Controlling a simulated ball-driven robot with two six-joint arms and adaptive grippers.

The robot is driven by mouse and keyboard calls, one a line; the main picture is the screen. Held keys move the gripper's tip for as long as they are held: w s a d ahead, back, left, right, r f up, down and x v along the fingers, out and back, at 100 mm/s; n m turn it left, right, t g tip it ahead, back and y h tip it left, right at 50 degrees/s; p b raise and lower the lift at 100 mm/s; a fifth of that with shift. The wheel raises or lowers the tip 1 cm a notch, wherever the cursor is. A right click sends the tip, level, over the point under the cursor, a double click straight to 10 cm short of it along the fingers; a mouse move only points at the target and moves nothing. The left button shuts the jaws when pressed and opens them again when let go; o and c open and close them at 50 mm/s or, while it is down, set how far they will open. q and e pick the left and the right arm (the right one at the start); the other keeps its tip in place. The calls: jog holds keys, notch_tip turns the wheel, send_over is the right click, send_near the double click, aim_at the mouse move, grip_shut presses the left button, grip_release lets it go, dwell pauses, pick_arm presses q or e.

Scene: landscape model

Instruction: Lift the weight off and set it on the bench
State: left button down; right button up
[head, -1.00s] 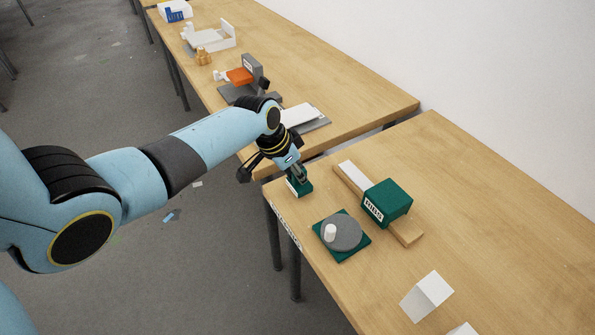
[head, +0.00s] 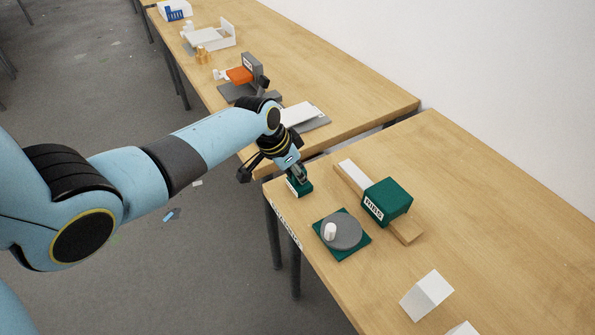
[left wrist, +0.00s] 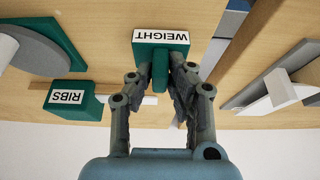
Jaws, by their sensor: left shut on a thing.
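The weight (left wrist: 160,60) is a dark green block with a white label reading WEIGHT, and it has a narrower green part between my fingers in the left wrist view. In the head view the weight (head: 303,188) is at the near left corner of the closer bench (head: 480,230). My left gripper (head: 299,174) is above it, pointing down, shut on the weight's upper part; it also shows in the left wrist view (left wrist: 163,80). I cannot tell whether the weight's underside touches the bench. My right gripper is not in view.
A green box labelled RIBS (head: 387,202) sits across a wooden strip (head: 405,232). A grey disc with a white peg (head: 343,233) lies on a green plate. White blocks (head: 427,295) stand nearer. A second bench (head: 330,75) with other models lies beyond a gap.

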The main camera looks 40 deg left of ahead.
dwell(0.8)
pick_arm(q)
jog(key=c, duration=1.2)
grip_release()
jog(key=shift+f, duration=0.1)
jog(key=p+v, duration=0.7)
jog(key=p, duration=0.1)
